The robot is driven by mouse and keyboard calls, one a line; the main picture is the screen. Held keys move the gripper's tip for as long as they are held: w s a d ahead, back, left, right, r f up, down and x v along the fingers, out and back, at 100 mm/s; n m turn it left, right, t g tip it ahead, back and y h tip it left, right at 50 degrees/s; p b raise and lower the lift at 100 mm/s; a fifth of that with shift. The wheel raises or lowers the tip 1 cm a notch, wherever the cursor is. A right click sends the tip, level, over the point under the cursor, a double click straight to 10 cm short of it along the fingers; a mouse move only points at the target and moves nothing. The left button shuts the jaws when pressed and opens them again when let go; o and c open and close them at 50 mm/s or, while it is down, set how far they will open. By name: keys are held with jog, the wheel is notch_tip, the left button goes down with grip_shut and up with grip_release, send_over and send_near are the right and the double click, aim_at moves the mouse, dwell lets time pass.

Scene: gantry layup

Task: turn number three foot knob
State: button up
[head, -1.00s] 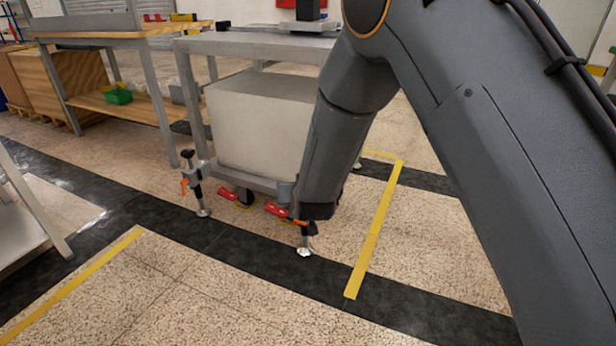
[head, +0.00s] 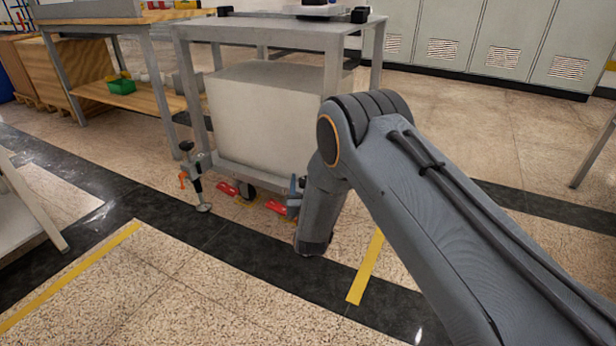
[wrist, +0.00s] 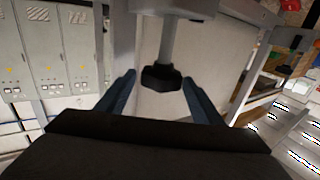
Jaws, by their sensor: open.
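In the wrist view a black knob (wrist: 161,78) sits on the end of a grey stem. My gripper (wrist: 159,80) is open, with one blue finger on each side of the knob and a visible gap on both sides. The fingers do not appear to be closed on it. Another levelling foot (head: 203,208), with a black stem and orange handle, stands at the cart's front left corner. No foot number is readable.
The grey cart (head: 260,32) carries a large pale box (head: 270,115) on its lower shelf. Red caster pedals (head: 228,188) stick out low at its front. A wooden-topped bench (head: 150,17) stands left. The floor in front, with yellow tape (head: 366,270), is clear.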

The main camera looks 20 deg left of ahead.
jog(key=shift+b+x, duration=0.7)
jog(key=shift+x, duration=1.45)
jog(key=shift+c, duration=0.5)
jog(key=c, duration=0.9)
jog(key=shift+c, duration=0.2)
jog(key=shift+m+h, duration=0.4)
jog(key=shift+h, duration=0.1)
jog(key=shift+d+m+t+h, duration=0.15)
jog(key=shift+m+t+h, duration=0.4)
jog(key=shift+h, duration=0.35)
jog(key=m+h, duration=0.2)
jog(key=h, duration=0.1)
jog(key=shift+w+d+f+m+t+h, duration=0.1)
jog(key=shift+d+m+t+h, duration=0.15)
jog(key=shift+d+h, duration=0.1)
jog(key=m+h+b, duration=0.1)
jog(key=h, duration=0.1)
jog(key=d+m+h+b, duration=0.1)
jog(key=h, duration=0.1)
jog(key=shift+m, duration=0.4)
jog(key=shift+d+m+g+h+b, duration=0.15)
jog(key=shift+m+g+h+b, duration=0.1)
jog(key=shift+m+h+b, duration=0.35)
jog(key=shift+d+m+g+h+b, duration=0.15)
jog(key=shift+m+g+h+b, duration=0.2)
jog(key=shift+h, duration=0.4)
